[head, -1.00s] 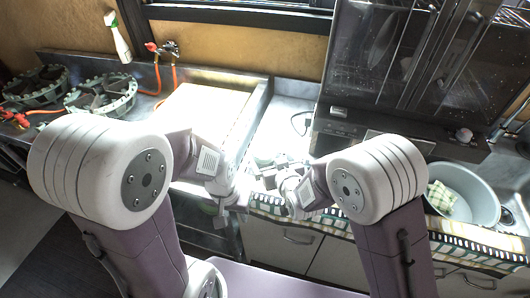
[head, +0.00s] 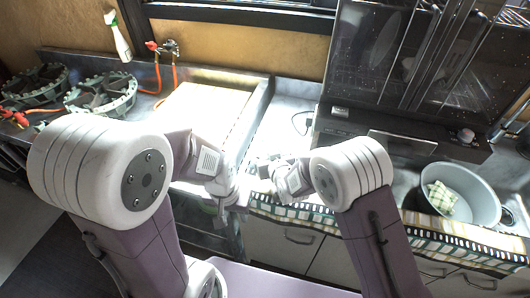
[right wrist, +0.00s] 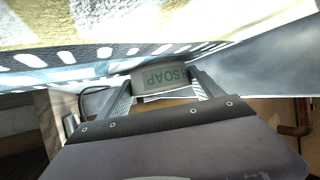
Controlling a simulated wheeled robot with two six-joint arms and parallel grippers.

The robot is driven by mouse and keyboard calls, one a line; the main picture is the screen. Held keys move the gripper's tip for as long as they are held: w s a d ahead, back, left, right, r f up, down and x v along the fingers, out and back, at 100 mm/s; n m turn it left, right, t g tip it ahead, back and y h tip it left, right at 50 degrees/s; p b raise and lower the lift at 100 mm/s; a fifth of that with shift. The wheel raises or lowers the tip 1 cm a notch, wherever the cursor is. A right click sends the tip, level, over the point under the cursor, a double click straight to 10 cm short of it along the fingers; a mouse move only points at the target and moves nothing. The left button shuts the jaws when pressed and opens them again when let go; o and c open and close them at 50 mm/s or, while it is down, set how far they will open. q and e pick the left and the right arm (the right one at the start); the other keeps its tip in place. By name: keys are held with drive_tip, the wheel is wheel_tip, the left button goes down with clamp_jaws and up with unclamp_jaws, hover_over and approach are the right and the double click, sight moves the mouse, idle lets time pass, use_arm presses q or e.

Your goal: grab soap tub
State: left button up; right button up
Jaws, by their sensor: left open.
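The soap tub (right wrist: 160,77) is a pale grey tub with green SOAP lettering, upside down in the right wrist view. It sits between the fingertips of my right gripper (right wrist: 163,90), one finger on each side. The fingers are spread wide, and I see no clear closing on the tub. In the head view my right gripper (head: 262,168) is over the counter's front edge, and the tub cannot be made out there.
A patterned cloth (head: 450,238) runs along the counter's front edge. A grey basin (head: 484,196) with a checked cloth (head: 440,198) stands at right. A dark dish cabinet (head: 400,70) fills the back right. A spray bottle (head: 119,40) and stove grates (head: 100,93) are at left.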

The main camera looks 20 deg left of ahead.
drive_tip(key=c, duration=0.4)
wheel_tip(320, 180, up, 10)
drive_tip(key=shift+f+p, duration=0.25)
drive_tip(key=shift+p, duration=0.5)
drive_tip(key=shift+r, duration=0.3)
drive_tip(key=shift+w, duration=0.1)
